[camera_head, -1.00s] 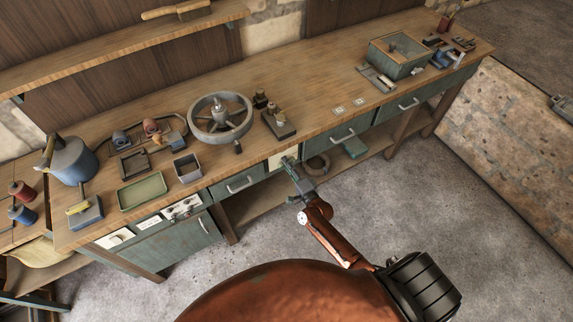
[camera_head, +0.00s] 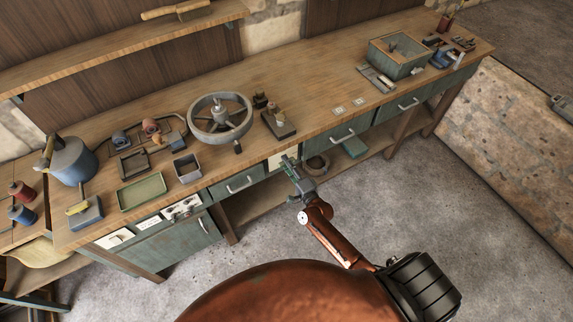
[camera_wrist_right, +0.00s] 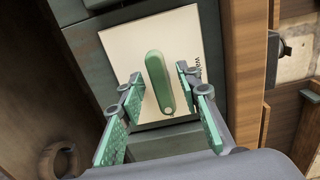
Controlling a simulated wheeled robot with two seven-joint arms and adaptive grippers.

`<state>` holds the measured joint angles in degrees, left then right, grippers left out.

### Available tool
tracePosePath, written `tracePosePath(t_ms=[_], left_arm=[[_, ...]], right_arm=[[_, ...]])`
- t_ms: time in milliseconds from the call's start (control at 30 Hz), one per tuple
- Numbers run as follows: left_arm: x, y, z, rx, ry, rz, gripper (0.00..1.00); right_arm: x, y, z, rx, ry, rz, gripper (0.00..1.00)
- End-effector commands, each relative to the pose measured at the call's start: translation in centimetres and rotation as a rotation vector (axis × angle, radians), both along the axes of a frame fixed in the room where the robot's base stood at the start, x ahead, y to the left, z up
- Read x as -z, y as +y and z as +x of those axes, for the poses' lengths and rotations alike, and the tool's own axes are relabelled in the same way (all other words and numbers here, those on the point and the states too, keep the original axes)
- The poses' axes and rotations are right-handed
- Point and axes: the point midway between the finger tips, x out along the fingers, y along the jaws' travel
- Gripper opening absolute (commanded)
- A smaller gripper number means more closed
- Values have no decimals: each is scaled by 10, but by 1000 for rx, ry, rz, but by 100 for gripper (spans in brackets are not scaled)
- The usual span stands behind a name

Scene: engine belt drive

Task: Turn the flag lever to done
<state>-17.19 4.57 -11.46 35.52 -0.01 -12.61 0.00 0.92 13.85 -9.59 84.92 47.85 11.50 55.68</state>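The flag lever (camera_wrist_right: 160,82) is a green, rounded bar on a cream plate (camera_wrist_right: 118,42) in the right wrist view. The plate carries a partly hidden word beginning "wai" at its right side. The lever stands nearly upright in that view, leaning slightly. My right gripper (camera_wrist_right: 160,112) is open, with one green-padded finger on each side of the lever's lower end. A gap shows between the lever and the left finger; the right finger is close, and I cannot tell if it touches. In the head view my right gripper (camera_head: 289,163) is at the bench front. My left gripper is not in view.
The wooden bench (camera_head: 310,93) carries a grey handwheel (camera_head: 220,118), a green tray (camera_head: 142,191) and a grey box (camera_head: 398,55). Drawers with handles flank the cream plate. A lower shelf (camera_head: 258,203) runs beneath, and the floor in front is clear.

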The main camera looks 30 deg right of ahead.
Motion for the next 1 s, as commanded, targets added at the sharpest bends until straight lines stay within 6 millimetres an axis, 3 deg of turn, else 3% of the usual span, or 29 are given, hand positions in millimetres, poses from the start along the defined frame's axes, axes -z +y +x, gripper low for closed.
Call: tracePosePath(t_ms=[233, 367, 800, 1000], left_arm=[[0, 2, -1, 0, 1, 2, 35], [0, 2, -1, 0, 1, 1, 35], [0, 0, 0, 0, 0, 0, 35], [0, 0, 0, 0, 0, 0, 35]], right_arm=[[-1, 0, -1, 0, -1, 0, 32], [0, 0, -11, 0, 0, 0, 32], [0, -3, -96, 0, 1, 0, 32], [0, -4, -117, -1, 0, -1, 32]])
